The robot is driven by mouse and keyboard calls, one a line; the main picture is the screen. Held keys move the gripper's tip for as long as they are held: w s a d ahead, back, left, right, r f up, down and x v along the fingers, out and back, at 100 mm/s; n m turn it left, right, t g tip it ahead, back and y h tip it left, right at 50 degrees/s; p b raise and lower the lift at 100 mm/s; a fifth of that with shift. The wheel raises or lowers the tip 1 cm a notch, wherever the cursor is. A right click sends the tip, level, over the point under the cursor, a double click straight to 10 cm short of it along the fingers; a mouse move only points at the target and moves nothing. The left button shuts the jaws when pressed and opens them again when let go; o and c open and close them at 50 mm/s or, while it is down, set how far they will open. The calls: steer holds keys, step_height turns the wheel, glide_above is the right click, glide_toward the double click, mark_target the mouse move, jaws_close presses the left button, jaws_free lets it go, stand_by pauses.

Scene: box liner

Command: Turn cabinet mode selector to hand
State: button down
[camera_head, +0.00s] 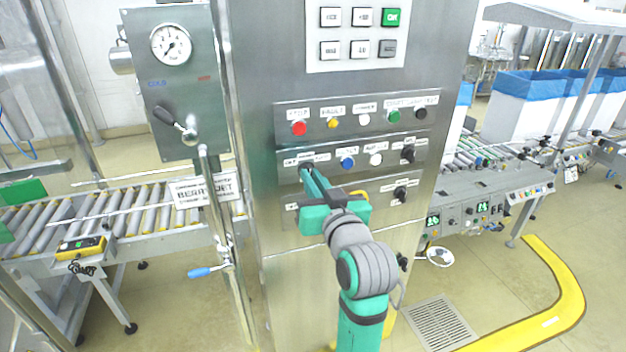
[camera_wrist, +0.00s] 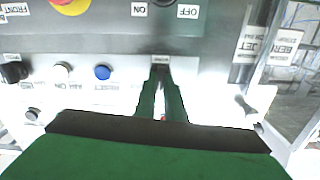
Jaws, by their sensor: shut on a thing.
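The cabinet (camera_head: 258,60) is a tall steel column with rows of controls. The mode selector (camera_head: 305,167) is a dark knob at the left end of the middle control strip. It is mostly hidden by my gripper (camera_head: 308,172), whose narrow green fingers reach to it from the front. In the wrist view my gripper (camera_wrist: 161,78) has its fingertips close together on the dark selector, under a small label (camera_wrist: 161,60). My gripper is shut on the knob. Which way the knob's pointer faces is hidden, and its position labels are too blurred to read.
A blue button (camera_head: 348,162), a white button (camera_head: 375,159) and a black selector (camera_head: 407,153) share the strip. Above are a red button (camera_head: 299,128) and several others. Below right is another black knob (camera_head: 400,193). A valve lever (camera_head: 172,122) and pipe stand left.

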steer(key=shift+n, duration=0.6)
steer(key=c, duration=1.8)
jaws_free()
steer(key=shift+c, duration=0.2)
steer(key=v, duration=1)
steer(key=shift+s+d, duration=0.15)
steer(key=shift+s, duration=0.25)
